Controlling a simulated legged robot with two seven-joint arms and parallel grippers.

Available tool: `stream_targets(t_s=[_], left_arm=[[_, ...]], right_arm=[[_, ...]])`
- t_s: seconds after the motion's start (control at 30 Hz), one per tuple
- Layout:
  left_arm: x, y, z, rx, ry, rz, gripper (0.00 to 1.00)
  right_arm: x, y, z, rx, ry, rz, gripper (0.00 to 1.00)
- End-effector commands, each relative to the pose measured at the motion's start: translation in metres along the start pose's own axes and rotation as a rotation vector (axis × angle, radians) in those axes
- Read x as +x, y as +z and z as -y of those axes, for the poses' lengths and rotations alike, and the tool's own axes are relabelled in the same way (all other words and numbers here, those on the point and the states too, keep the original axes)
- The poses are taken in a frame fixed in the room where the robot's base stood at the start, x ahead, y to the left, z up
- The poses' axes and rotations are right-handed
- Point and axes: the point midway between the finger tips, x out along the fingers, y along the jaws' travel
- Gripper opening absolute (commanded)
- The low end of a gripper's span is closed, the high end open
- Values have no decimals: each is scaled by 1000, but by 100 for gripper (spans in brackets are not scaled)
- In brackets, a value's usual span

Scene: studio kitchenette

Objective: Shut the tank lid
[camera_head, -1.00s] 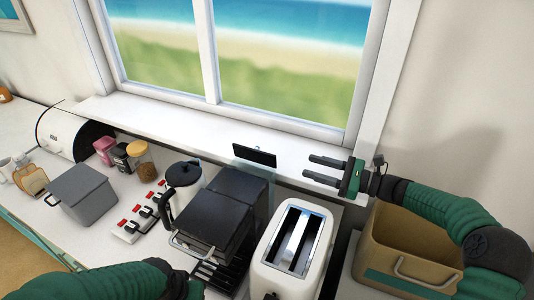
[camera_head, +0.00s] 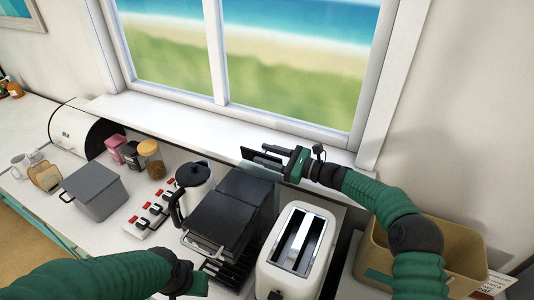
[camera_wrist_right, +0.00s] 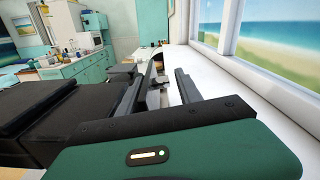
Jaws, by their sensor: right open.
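The tank lid (camera_head: 247,154) is a thin black flap standing raised behind the black double-topped machine, near the window sill. A faint clear tank (camera_head: 268,198) shows below it, beside the machine. My right gripper (camera_head: 258,154) is open, its two dark fingers pointing left at the lid and partly covering it. I cannot tell whether they touch it. In the right wrist view the open fingers (camera_wrist_right: 168,72) reach forward along the sill. My left arm comes in low from the left; its gripper (camera_head: 199,284) is at the bottom edge, with its fingers unclear.
The black machine (camera_head: 226,205) has a kettle (camera_head: 192,182) at its left and a white toaster (camera_head: 298,240) at its right. A brown bin (camera_head: 447,255) stands under my right arm. The window sill (camera_head: 180,120) is clear. A grey pot (camera_head: 95,190) sits further left.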

Motion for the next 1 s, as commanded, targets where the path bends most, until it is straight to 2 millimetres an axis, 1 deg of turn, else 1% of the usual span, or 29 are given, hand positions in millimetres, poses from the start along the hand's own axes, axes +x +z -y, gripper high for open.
stream_targets(t_s=[0.13,0.4,0.47,0.63,1.0], left_arm=[[0,0,0,0,0,0,36],[0,0,0,1,0,0,36],[0,0,0,1,0,0,36],[1,0,0,0,0,0,36],[8,2,0,1,0,0,36]], right_arm=[[-2,-1,1,1,-2,0,42],[-1,-1,2,-1,-4,-2,6],[-2,0,3,-1,-5,-1,0],[-1,0,4,-4,-6,0,0],[-1,2,4,-43,-10,4,0]])
